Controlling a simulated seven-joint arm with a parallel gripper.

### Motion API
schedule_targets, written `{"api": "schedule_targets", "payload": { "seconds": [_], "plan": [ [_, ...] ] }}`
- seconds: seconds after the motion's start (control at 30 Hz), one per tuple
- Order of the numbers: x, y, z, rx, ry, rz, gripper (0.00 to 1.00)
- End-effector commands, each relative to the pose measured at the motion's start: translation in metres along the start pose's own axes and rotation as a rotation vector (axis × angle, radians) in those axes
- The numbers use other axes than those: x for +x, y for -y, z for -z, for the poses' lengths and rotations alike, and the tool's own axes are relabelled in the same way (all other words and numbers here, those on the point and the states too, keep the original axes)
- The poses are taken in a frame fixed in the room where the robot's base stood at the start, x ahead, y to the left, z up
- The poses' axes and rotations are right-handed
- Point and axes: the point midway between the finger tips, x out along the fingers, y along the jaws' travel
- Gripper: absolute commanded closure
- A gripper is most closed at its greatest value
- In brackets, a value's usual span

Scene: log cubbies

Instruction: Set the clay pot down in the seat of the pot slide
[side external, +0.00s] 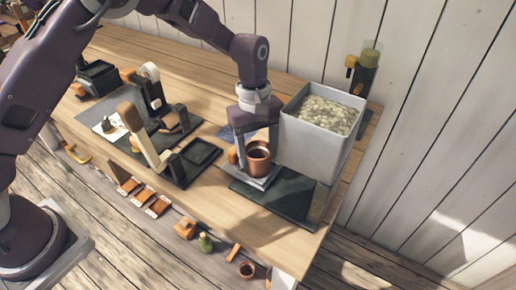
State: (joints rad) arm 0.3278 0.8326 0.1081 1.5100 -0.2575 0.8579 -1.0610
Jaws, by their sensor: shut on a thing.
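The clay pot (259,163) is a small brown-orange cup, upright, with a dark opening. My gripper (250,143) points down at it from above and is shut on it. The pot is at or just above a light grey plate (262,183), which looks like the pot slide, on a dark green base (281,201). I cannot tell whether the pot touches the plate, and the seat is hidden beneath it. An orange piece (233,156) shows just left of the pot.
A tall grey bin (302,149) filled with pale granules stands close right of my gripper. A dark lever device (178,165) and a black tray (201,152) stand to the left. A second pot (247,269) and several small items are below the table's front edge.

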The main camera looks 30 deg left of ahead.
Motion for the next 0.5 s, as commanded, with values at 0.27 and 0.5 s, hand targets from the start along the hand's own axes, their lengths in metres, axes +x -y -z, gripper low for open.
{"api": "schedule_targets", "payload": {
  "seconds": [0.27, 0.5],
  "plan": [
    [0.0005, 0.0, 0.0001, 0.0, 0.0, 0.0, 0.15],
    [-0.0061, -0.0005, 0.0004, 0.0, -0.001, -0.002, 0.15]
  ]
}}
